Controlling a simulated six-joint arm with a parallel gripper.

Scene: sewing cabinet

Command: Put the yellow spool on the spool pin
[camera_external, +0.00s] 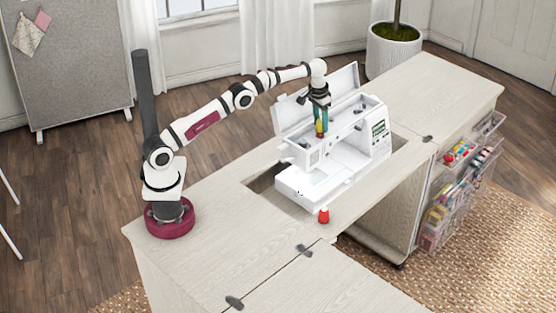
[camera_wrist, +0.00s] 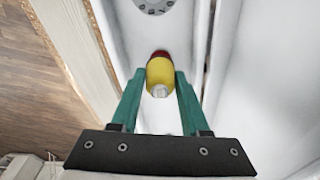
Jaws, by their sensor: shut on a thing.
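The yellow spool (camera_wrist: 159,76) is between the two teal fingers of my gripper (camera_wrist: 160,80) in the wrist view. My gripper is shut on it. In the external view my gripper (camera_external: 320,122) points down over the top of the white sewing machine (camera_external: 340,163), and the yellow spool (camera_external: 319,128) shows at the fingertips. A dark red part (camera_wrist: 160,53) shows just past the spool's far end in the wrist view. I cannot make out the spool pin, nor whether the spool touches the machine.
The machine's lid (camera_external: 290,112) stands raised behind it. Clear bins (camera_external: 440,215) with threads hang at the right side. The cabinet top left of the machine is clear.

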